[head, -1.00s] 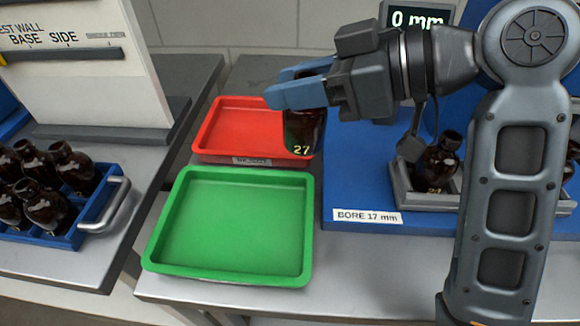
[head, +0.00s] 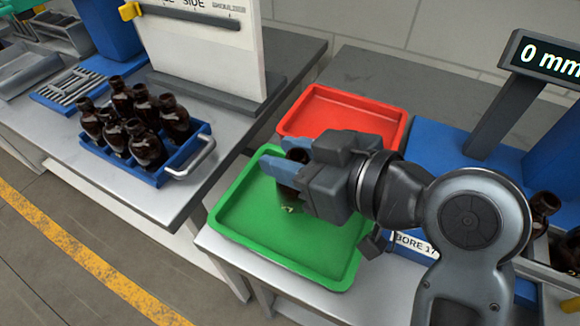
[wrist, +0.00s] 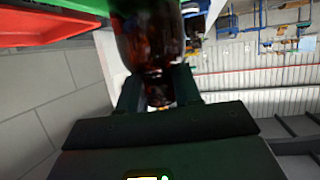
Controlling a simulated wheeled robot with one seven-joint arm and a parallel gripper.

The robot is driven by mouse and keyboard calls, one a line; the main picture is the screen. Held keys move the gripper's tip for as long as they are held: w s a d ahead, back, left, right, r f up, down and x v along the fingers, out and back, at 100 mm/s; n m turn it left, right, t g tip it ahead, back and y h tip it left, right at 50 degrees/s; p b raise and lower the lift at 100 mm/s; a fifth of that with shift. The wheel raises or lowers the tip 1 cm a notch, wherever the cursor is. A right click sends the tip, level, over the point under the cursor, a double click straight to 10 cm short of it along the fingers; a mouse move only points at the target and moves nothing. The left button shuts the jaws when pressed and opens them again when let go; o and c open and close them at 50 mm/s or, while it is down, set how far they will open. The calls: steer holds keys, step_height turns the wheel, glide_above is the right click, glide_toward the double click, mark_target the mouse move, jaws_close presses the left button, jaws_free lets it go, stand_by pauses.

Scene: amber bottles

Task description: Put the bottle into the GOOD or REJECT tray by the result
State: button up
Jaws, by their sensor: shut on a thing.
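My gripper (head: 288,173) is shut on an amber bottle (head: 287,199) above the far part of the green tray (head: 226,230). The bottle is mostly hidden behind my fingers and wrist in the head view. In the wrist view the dark brown bottle (wrist: 150,40) sits between the fingers. The red tray (head: 385,102) lies just behind the green one and looks empty. The green tray's visible floor is bare. Whether the bottle touches the tray floor I cannot tell. A display (head: 545,58) at the top right reads "0 mm", its end cut off.
A blue crate (head: 172,166) with several amber bottles stands on the left table, across a gap. A white panel (head: 205,45) stands behind it. A "BORE" label (head: 412,243) and the blue station (head: 430,146) lie right of the trays. Another bottle (head: 543,207) stands at the right.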

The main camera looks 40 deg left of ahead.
steer(key=shift+f, duration=1.6)
steer(key=shift+f, duration=0.1)
steer(key=o, duration=1.1)
steer(key=shift+d+r, duration=0.1)
steer(key=shift+r, duration=0.1)
steer(key=b+v, duration=0.1)
steer(key=v, duration=1)
steer(key=shift+d+r, duration=0.1)
steer(key=shift+d, duration=0.3)
